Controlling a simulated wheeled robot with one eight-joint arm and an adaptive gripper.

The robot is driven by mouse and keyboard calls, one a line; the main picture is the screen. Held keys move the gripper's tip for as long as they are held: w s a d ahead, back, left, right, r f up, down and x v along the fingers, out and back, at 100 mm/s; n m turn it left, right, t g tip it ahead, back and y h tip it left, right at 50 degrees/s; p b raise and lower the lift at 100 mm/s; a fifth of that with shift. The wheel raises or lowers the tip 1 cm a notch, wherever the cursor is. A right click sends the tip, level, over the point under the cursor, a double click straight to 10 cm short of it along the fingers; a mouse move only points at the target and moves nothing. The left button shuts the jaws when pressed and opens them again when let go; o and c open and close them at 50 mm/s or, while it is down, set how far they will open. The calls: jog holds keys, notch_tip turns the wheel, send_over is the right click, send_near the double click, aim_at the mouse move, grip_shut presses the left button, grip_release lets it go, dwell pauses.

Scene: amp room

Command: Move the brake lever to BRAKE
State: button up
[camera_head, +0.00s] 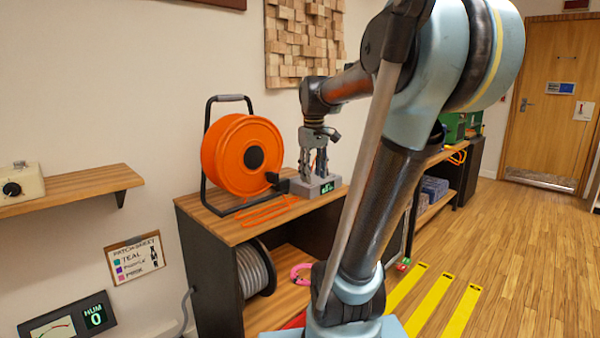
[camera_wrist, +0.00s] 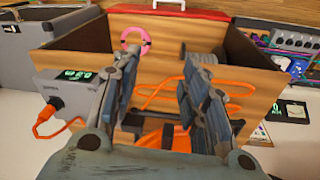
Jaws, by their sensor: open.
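The orange cable reel (camera_head: 240,155) stands upright in a black frame on a wooden cabinet top. A small dark knob (camera_head: 272,177) shows at its lower right edge; I cannot tell whether it is the brake lever or another handle. No BRAKE marking is readable. My gripper (camera_head: 314,172) is to the right of the reel, at the grey box with a green display (camera_head: 328,187). In the wrist view my gripper (camera_wrist: 160,68) has its fingers apart, with no object seen held between them. The grey box (camera_wrist: 62,92) is left of the fingers there.
Loose orange cable (camera_head: 265,212) lies on the cabinet top (camera_head: 222,228). A grey hose coil (camera_head: 255,268) and pink loop (camera_head: 300,272) are on the lower shelf. A wall shelf (camera_head: 75,188) is at left. Yellow-striped open floor (camera_head: 435,300) lies right.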

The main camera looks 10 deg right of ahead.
jog(key=w+a+r+n, duration=0.15)
jog(key=w+r, duration=0.35)
jog(key=w, duration=0.7)
jog(key=w+r+n, duration=0.3)
jog(key=w+r, duration=0.2)
jog(key=w, duration=0.6)
jog(key=shift+n+g, duration=0.25)
jog(key=shift+g, duration=0.05)
jog(key=f, duration=0.5)
jog(key=w+d+f, duration=0.1)
jog(key=f, duration=1.1)
jog(key=shift+w+d, duration=0.25)
jog(key=shift+w, duration=0.1)
jog(key=shift+c, duration=0.2)
grip_shut()
jog(key=shift+a, duration=0.1)
